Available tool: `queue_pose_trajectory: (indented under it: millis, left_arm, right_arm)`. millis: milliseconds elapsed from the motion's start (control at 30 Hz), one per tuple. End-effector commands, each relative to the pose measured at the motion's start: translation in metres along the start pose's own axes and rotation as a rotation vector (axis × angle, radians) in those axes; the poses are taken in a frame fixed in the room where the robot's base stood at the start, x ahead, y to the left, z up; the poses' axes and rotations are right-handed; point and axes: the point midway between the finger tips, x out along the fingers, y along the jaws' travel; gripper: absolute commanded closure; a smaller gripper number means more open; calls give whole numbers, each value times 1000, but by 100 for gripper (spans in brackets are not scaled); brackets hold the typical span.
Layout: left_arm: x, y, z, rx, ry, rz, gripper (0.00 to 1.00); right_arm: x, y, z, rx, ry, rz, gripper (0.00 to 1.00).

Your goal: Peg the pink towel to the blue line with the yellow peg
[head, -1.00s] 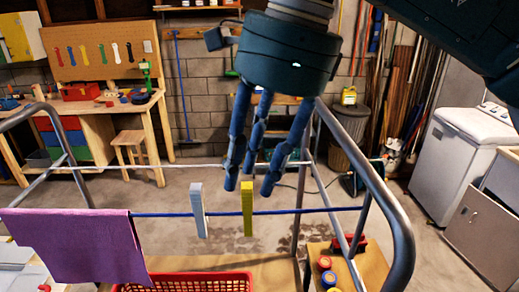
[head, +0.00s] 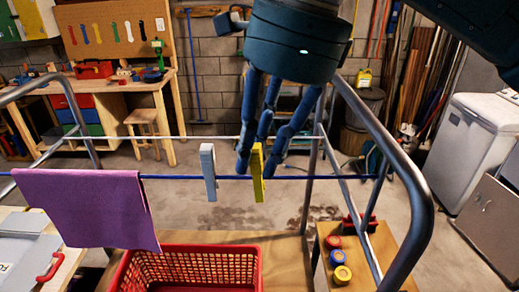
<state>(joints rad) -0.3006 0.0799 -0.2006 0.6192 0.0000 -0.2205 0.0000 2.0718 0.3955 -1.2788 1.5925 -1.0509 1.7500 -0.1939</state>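The pink towel (head: 88,208), which looks purple-pink, hangs folded over the left part of the blue line (head: 330,177). The yellow peg (head: 257,178) sits on the line right of the towel, with a grey peg (head: 208,172) between them. My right gripper (head: 256,170) points down with its fingers at the yellow peg, one to its left and one to its right in the picture. The fingers look apart, with no clear contact on the peg. The peg hides part of the right fingertip. My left gripper is out of view.
A red basket (head: 150,262) stands under the line. The rack's metal frame (head: 395,160) rises at the right, and a white line (head: 110,138) runs behind the blue one. Red, blue and yellow round items (head: 338,257) lie on a wooden surface at lower right.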

Motion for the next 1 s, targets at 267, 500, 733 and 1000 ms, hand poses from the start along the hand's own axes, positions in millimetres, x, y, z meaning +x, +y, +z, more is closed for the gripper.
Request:
queue_pose_trajectory:
  millis: [267, 500, 733, 1000]
  left_arm:
    - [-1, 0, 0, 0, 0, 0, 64]
    - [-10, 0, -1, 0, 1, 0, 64]
    - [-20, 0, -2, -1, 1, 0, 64]
    - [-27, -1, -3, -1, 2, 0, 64]
  right_arm:
    - [-2, -1, 1, 1, -2, -2, 100]
    - [-13, -2, 4, 2, -3, -3, 100]
    - [-24, -2, 6, 2, -2, -3, 100]
    - [-36, -2, 9, 1, -1, -2, 100]
